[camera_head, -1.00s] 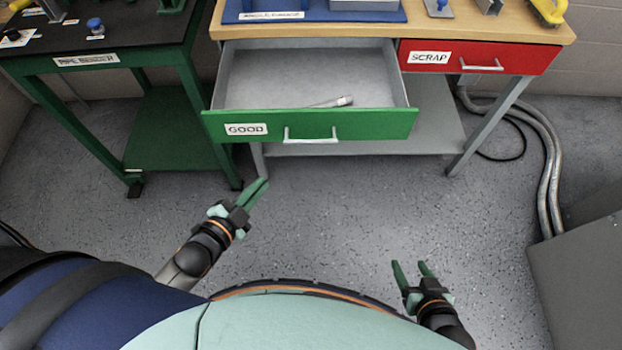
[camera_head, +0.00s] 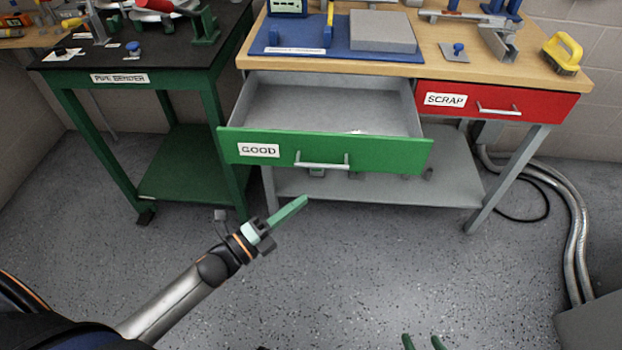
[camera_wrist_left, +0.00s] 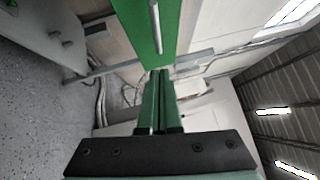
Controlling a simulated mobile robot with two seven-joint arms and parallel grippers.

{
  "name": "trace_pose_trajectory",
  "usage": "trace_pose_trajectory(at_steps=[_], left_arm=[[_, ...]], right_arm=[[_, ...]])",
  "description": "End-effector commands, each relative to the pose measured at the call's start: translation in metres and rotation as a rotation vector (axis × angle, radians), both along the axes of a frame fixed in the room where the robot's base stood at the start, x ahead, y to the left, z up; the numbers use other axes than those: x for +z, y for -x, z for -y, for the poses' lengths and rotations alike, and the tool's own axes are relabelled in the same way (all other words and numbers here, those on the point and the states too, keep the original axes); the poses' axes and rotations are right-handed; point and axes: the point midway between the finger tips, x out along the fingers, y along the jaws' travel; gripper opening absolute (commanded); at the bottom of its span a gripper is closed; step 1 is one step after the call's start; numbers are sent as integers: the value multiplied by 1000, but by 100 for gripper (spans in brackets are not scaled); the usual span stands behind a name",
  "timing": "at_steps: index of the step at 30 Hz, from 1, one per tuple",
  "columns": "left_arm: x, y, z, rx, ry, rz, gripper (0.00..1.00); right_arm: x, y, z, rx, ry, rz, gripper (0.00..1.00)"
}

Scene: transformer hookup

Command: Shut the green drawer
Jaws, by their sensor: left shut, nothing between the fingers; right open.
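The green drawer (camera_head: 385,154), labelled GOOD, stands pulled out of the workbench, its silver bar handle (camera_head: 322,163) on the front. A small light object lies inside near the front panel, mostly hidden. My left gripper (camera_head: 303,201) is shut and empty, below and in front of the drawer front, apart from it in the head view. In the left wrist view the closed fingers (camera_wrist_left: 158,75) point toward the green drawer front (camera_wrist_left: 140,25) and its handle (camera_wrist_left: 156,25). My right gripper (camera_head: 424,343) is open, with only its fingertips showing at the bottom edge.
A shut red drawer (camera_head: 545,106) labelled SCRAP is right of the green one. The green pipe bender table (camera_head: 75,78) stands close on the left. Tools lie on the wooden bench top (camera_head: 400,67). Cables (camera_head: 575,240) run along the right. The floor in front is clear.

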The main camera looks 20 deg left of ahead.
Motion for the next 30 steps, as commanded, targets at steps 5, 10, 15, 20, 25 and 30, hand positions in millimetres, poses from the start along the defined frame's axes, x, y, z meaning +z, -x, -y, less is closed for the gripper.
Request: trace_pose_trajectory(at_steps=[5,10,15,20,25,30], left_arm=[[6,-33,18,0,1,3,0],[10,-55,11,0,-1,0,0],[12,-67,8,0,0,-1,0],[12,-69,7,0,1,-3,0],[12,-69,7,0,1,-3,0],[12,-71,6,0,1,-3,0]], right_arm=[[-1,0,0,-2,0,1,63],[-2,-1,0,-6,-2,1,63],[-3,-1,0,-8,-5,1,63],[-3,-1,0,-9,-4,1,63],[-3,0,0,-10,-5,-1,63],[-5,0,0,-10,-4,-2,63]])
